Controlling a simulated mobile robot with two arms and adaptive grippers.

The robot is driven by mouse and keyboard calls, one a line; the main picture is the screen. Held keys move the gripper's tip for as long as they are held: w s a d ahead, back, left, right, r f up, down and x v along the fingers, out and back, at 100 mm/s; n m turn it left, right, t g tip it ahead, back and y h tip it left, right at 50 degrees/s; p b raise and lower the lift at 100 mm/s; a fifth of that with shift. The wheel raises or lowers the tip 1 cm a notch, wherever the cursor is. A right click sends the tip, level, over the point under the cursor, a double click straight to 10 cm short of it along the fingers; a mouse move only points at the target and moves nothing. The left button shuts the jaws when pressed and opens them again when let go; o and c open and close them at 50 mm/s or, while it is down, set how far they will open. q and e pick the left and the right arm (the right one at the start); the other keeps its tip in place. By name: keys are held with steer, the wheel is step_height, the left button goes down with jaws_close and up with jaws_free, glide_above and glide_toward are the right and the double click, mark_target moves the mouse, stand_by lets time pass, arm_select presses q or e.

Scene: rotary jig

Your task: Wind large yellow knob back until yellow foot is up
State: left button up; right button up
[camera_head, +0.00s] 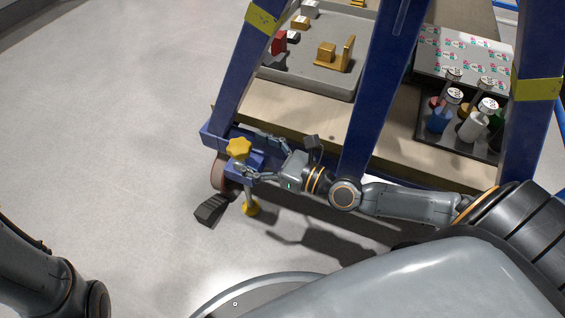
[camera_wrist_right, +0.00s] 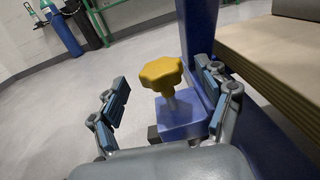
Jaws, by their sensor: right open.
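The large yellow knob (camera_head: 239,149) is star-shaped and sits on top of a blue bracket (camera_head: 245,166) at the lower left corner of the blue frame. My left gripper is not visible.
A caster wheel (camera_head: 218,172) and a dark pedal (camera_head: 212,208) are beside the bracket. A blue frame post (camera_head: 380,85) rises near my right arm. A grey tray (camera_head: 310,80) and a rack of bottles (camera_head: 460,125) are on the wooden shelf. The floor at left is clear.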

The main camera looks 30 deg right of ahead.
steer(key=v, duration=0.8)
